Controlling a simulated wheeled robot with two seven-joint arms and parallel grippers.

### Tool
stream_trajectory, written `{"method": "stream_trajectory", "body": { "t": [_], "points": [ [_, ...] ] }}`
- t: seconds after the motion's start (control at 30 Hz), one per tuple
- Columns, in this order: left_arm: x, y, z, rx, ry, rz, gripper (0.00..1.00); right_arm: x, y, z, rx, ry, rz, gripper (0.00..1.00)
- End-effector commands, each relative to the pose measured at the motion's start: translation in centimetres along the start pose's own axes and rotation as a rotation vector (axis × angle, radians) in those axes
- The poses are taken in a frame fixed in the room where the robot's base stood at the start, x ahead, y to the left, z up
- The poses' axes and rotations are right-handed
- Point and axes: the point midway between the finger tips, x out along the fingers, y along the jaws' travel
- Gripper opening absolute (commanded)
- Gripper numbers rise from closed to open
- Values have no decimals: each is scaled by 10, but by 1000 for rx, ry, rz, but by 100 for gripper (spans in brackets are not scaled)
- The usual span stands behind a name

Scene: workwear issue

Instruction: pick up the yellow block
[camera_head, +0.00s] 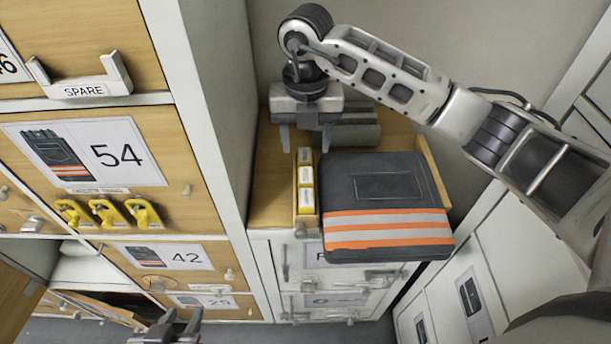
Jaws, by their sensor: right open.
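Yellow blocks with pale labels stand in a row in a narrow wooden holder (294,190) on the wooden counter. The rear yellow block (305,156) is nearest my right gripper, the middle yellow block (306,175) is in front of it, and the front yellow block (306,201) is closest to the counter's edge. My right gripper (305,143) is open and empty, pointing down above and just behind the rear block, with its fingers either side of the row. My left gripper (181,319) is low at the bottom edge, partly cut off, its fingertips apart and nothing seen between them.
A folded dark garment with orange and grey stripes (385,205) lies close to the right of the holder. Grey rolled items (355,135) lie behind it. A white cabinet side (215,110) rises at the left. Yellow clips (105,212) hang on the left drawers.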

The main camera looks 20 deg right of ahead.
Motion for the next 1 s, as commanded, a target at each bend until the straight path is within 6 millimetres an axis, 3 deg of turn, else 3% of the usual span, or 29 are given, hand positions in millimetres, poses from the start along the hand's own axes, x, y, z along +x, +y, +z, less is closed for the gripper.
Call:
{"method": "stream_trajectory", "body": {
  "t": [0.27,0.6,0.87,1.0],
  "points": [
    [-2,0,-1,0,-2,-2,36,23,0,0,0,2,1,53],
    [-5,-1,-5,0,1,-6,36,68,1,0,1,2,0,53],
    [-4,-2,-3,-2,-5,-8,36,72,1,0,0,0,1,53],
    [-3,-2,-4,-2,-4,-8,36,72,1,0,0,0,1,19]
  ]
}}
